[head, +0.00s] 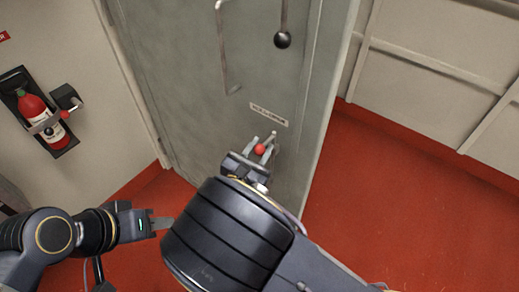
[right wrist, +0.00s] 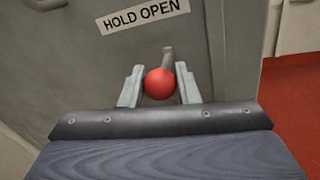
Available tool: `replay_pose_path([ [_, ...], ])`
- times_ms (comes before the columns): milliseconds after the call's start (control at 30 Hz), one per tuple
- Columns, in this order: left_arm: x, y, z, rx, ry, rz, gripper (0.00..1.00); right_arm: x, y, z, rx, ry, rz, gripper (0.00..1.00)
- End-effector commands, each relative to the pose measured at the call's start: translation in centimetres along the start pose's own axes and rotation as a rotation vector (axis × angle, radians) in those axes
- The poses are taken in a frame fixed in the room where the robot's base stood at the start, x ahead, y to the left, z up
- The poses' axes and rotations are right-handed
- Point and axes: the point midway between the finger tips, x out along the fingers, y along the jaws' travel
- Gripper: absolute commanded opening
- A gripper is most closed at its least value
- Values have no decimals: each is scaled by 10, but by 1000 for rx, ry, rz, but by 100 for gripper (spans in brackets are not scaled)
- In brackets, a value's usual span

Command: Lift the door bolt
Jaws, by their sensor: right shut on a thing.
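The door bolt is a metal rod with a red ball knob (head: 260,149) low on the grey-green door (head: 190,100), under a small label plate (head: 269,115). The knob also shows in the right wrist view (right wrist: 160,84), below the plate reading "HOLD OPEN" (right wrist: 143,14). My right gripper (head: 262,148) is at the bolt, with one finger on each side of the red knob, shut on it. The bolt's lower end is hidden behind my gripper. My left gripper (head: 160,223) is at the lower left, away from the door; its fingers look close together.
A long door handle (head: 224,50) and a lever with a black ball (head: 282,40) are higher on the door. A red fire extinguisher (head: 38,115) hangs on the left wall. Red floor (head: 370,200) is clear to the right.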

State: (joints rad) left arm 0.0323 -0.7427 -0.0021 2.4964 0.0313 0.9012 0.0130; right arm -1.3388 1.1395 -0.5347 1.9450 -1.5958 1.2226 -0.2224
Motion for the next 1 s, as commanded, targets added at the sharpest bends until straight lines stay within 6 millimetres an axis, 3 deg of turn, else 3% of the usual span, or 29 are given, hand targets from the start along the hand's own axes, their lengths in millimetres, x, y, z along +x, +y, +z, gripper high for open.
replay_pose_path([
  [67, 0, 0, 0, 0, 0, 0, 36, 1, 3, 6, 8, -17, 4, 0],
  [100, 0, 0, 0, 0, 0, 0, 36, 1, 3, 6, 8, -17, 4, 34],
  [200, 0, 0, 0, 0, 0, 0, 36, 0, 2, 5, 7, -14, 4, 47],
  [567, 0, 0, 0, 0, 0, 0, 36, -5, 2, 3, 4, -9, 3, 48],
  [1000, -2, 1, -1, 0, 0, 0, 36, -70, 2, 3, 6, -10, 5, 48],
])
